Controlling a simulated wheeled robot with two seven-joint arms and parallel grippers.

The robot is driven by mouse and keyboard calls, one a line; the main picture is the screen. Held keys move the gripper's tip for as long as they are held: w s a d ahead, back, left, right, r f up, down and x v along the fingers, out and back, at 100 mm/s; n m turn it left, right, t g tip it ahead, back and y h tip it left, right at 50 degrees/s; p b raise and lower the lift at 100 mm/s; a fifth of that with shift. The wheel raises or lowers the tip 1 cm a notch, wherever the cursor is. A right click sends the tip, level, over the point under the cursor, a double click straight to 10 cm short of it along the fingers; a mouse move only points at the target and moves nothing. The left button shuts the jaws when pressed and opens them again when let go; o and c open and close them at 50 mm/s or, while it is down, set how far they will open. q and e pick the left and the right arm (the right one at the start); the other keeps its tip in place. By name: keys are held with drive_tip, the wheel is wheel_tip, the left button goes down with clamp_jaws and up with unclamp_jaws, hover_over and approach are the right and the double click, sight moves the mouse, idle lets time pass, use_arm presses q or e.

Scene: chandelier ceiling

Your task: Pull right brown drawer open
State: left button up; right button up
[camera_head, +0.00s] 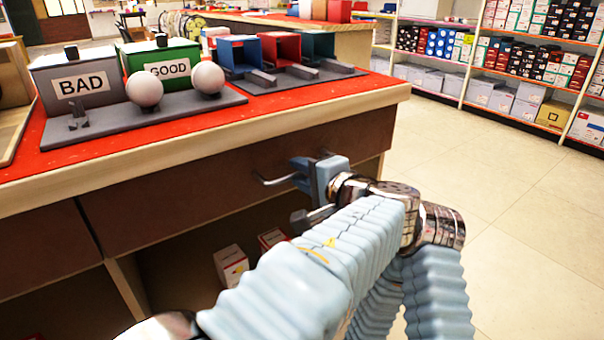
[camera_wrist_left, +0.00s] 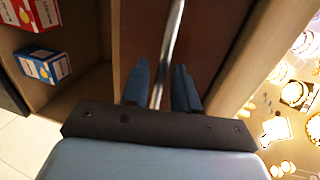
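The right brown drawer (camera_head: 190,195) is in the front of the red-topped counter, and its front looks flush with the counter. Its thin metal handle (camera_head: 270,181) shows partly in the head view; my gripper hides some of it. My left gripper (camera_head: 318,178) is at the handle. In the left wrist view my left gripper (camera_wrist_left: 162,88) has its two blue fingers on either side of the handle bar (camera_wrist_left: 172,45), with a small gap visible, so it is open around the bar. My right gripper is not in view.
The counter top (camera_head: 340,104) holds a grey BAD box (camera_head: 85,100), a green GOOD box (camera_head: 165,52), two white balls and several coloured bins. Small cartons (camera_head: 231,265) sit on the open shelf below. Floor to the right is clear; stocked shelves (camera_head: 530,60) stand behind.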

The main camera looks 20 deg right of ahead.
use_arm(q)
drive_tip(key=shift+w+a, duration=0.1)
drive_tip(key=shift+w, duration=0.2)
clamp_jaws()
drive_tip(key=shift+s, duration=0.1)
